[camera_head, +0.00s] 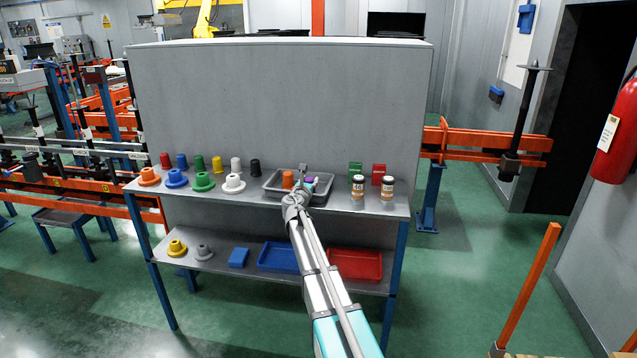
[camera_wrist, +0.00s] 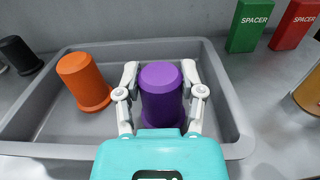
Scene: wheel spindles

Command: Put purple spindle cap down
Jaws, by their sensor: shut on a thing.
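The purple spindle cap (camera_wrist: 160,92) is between the two fingers of my gripper (camera_wrist: 160,95) in the wrist view. My gripper is shut on it. The cap looks upright and lies over the floor of the grey tray (camera_wrist: 66,137); I cannot tell whether its base touches the tray. In the head view, my gripper (camera_head: 304,186) is over the grey tray (camera_head: 272,194) on the upper shelf, and only a small purple part of the cap (camera_head: 309,182) shows. An orange cap (camera_wrist: 83,80) stands in the tray to the left, apart from my gripper.
Green (camera_wrist: 250,25) and red (camera_wrist: 296,24) spacer boxes stand behind the tray to the right. Two labelled jars (camera_head: 357,187) are right of the tray. Several coloured caps and flanged pieces (camera_head: 203,181) line the shelf's left. Trays (camera_head: 355,264) lie on the lower shelf.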

